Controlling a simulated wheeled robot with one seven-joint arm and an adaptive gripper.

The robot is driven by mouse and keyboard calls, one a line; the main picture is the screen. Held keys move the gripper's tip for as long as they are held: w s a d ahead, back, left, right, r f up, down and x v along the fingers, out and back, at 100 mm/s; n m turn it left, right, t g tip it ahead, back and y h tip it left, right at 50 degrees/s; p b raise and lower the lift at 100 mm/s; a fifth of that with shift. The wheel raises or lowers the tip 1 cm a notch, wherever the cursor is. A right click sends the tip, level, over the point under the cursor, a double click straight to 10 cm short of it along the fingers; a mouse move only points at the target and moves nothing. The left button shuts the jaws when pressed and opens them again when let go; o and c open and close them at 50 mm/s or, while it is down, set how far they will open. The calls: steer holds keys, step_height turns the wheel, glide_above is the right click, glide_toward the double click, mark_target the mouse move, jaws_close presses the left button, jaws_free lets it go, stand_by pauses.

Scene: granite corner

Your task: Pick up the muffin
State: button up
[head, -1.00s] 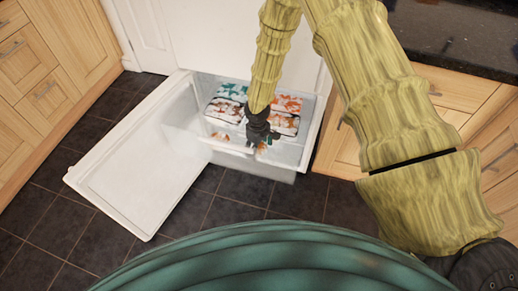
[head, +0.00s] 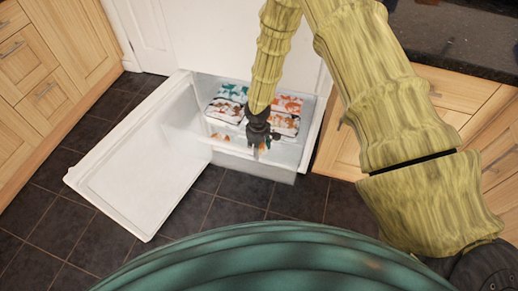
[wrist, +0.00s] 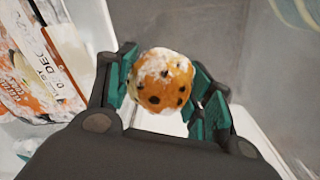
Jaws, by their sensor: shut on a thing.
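The muffin (wrist: 163,80) is round and golden brown, with dark spots and white patches. In the wrist view it sits between the teal pads of my gripper (wrist: 165,88), which is shut on it. In the head view my gripper (head: 259,140) is at the front part of the open white freezer compartment (head: 202,152). The muffin cannot be made out clearly there, as my gripper and arm cover that spot.
Several printed packages (head: 226,110) lie at the back of the compartment, and one (wrist: 38,68) is close on the left in the wrist view. The white door (head: 135,185) stands open to the left over dark floor tiles (head: 50,225). Wooden cabinets (head: 55,75) stand at both sides.

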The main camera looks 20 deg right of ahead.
step_height(320, 180, up, 10)
steer(key=shift+f, duration=0.15)
step_height(320, 180, up, 14)
steer(key=p, duration=0.7)
steer(key=s+a+m+p, duration=0.1)
steer(key=s+m+p, duration=0.1)
steer(key=s+m, duration=0.4)
steer(key=shift+s+a, duration=0.15)
steer(key=shift+s, duration=0.25)
steer(key=shift+a+f, duration=0.1)
stand_by(0.5)
